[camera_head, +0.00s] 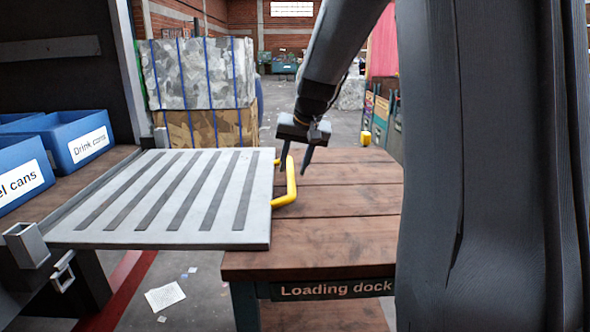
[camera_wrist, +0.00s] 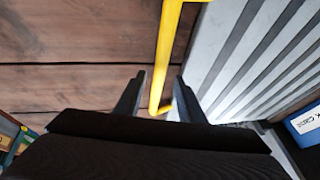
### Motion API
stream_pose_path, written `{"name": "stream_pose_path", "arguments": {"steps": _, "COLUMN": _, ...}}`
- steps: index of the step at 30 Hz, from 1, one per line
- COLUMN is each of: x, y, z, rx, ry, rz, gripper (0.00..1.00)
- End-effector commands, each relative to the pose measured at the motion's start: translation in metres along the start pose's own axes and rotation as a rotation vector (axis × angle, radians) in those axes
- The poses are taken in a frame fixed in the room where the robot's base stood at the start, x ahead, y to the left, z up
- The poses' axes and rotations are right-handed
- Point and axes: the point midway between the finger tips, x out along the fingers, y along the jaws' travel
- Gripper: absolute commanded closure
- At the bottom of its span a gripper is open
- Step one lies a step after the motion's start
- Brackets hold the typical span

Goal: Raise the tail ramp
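The tail ramp (camera_head: 180,198) is a grey metal plate with dark strips. It lies flat, its right edge over the wooden loading dock (camera_head: 350,235). A yellow handle (camera_head: 291,185) sticks out from that edge. My gripper (camera_head: 294,170) points down at the handle with its two fingers apart. In the wrist view, the handle bar (camera_wrist: 165,50) runs between the fingers of my gripper (camera_wrist: 161,77), with a gap visible on the left side. Contact on the right side is hard to tell. The striped ramp (camera_wrist: 245,60) shows on the right there.
Blue bins, one labelled "Drink cans" (camera_head: 75,138), stand on the bed left of the ramp. A strapped bale (camera_head: 198,75) stands behind the ramp. Paper scraps (camera_head: 165,297) lie on the floor. The dock top is clear right of the handle.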

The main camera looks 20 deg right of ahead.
Motion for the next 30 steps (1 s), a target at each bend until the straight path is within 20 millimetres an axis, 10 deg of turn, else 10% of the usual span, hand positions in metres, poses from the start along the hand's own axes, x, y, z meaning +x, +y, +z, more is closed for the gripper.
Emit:
{"name": "stream_pose_path", "arguments": {"steps": 15, "x": 0.021, "y": 0.003, "z": -0.001, "rx": 0.004, "ry": 0.001, "rz": 0.001, "gripper": 0.64}}
{"name": "stream_pose_path", "arguments": {"steps": 21, "x": 0.021, "y": 0.003, "z": -0.001, "rx": 0.004, "ry": 0.001, "rz": 0.002, "gripper": 0.98}}
{"name": "stream_pose_path", "arguments": {"steps": 30, "x": 0.018, "y": 0.007, "z": -0.004, "rx": 0.006, "ry": 0.003, "rz": 0.004, "gripper": 1.00}}
